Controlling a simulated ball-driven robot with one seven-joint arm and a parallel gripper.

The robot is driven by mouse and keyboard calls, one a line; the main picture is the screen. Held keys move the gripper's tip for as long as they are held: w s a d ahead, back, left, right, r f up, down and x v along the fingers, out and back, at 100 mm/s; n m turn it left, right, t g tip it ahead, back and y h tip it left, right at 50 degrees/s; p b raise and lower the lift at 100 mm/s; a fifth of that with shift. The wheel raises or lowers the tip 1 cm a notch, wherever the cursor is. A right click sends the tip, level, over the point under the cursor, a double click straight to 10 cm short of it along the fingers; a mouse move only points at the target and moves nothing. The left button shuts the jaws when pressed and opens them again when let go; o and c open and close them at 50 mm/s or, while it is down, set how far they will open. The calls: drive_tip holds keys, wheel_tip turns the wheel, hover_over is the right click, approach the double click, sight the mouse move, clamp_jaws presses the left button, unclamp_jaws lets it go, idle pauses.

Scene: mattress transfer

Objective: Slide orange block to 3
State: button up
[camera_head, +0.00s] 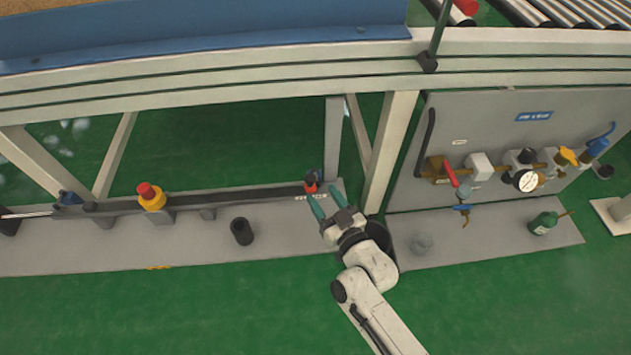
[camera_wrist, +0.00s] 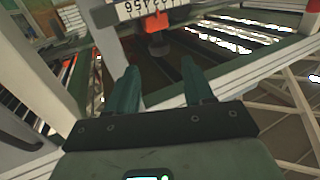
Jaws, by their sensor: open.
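The orange block (camera_head: 311,187) is small, with a dark top, at the right end of a long dark rail (camera_head: 240,194). It also shows in the wrist view (camera_wrist: 155,24), top centre, with a dark knob below it. A white scale with black digits (camera_wrist: 135,9) lies beside the block there; which digit the block lines up with is unclear. My gripper (camera_head: 325,201) is open, its two green fingers just below and right of the block. In the wrist view the fingers (camera_wrist: 158,76) are apart, with the block beyond the gap between them; I see no contact.
A yellow-and-red button (camera_head: 151,196) stands along the rail at left. A black cup (camera_head: 241,231) stands on the grey base plate. A white frame post (camera_head: 391,150) and a grey valve panel (camera_head: 500,115) stand at right. Green floor in front is clear.

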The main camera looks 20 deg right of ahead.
drive_tip(key=shift+s+d, duration=0.1)
drive_tip(key=shift+s, duration=1.45)
drive_tip(key=s+f+g, duration=0.1)
drive_tip(key=g, duration=0.1)
drive_tip(key=s+n+g+y, duration=0.1)
drive_tip(key=s, duration=0.1)
drive_tip(key=s+f+g, duration=0.1)
drive_tip(key=g, duration=0.1)
drive_tip(key=shift+s+f+g, duration=0.2)
drive_tip(key=shift+f+g, duration=0.1)
drive_tip(key=shift+f, duration=0.05)
drive_tip(key=s+d+r+m+g+h, duration=0.1)
drive_tip(key=s+d+g, duration=0.1)
drive_tip(key=s+g, duration=0.35)
drive_tip(key=s+d+g+h, duration=0.1)
drive_tip(key=s+d+g, duration=0.15)
drive_tip(key=s, duration=0.65)
drive_tip(key=s+d+r+m+g, duration=0.1)
drive_tip(key=s+d+g, duration=0.2)
drive_tip(key=s, duration=0.5)
wheel_tip(320, 180, up, 30)
drive_tip(key=p, duration=2.9)
drive_tip(key=shift+a+f+p, duration=0.2)
drive_tip(key=shift+f+p, duration=0.05)
drive_tip(key=shift+p, duration=0.1)
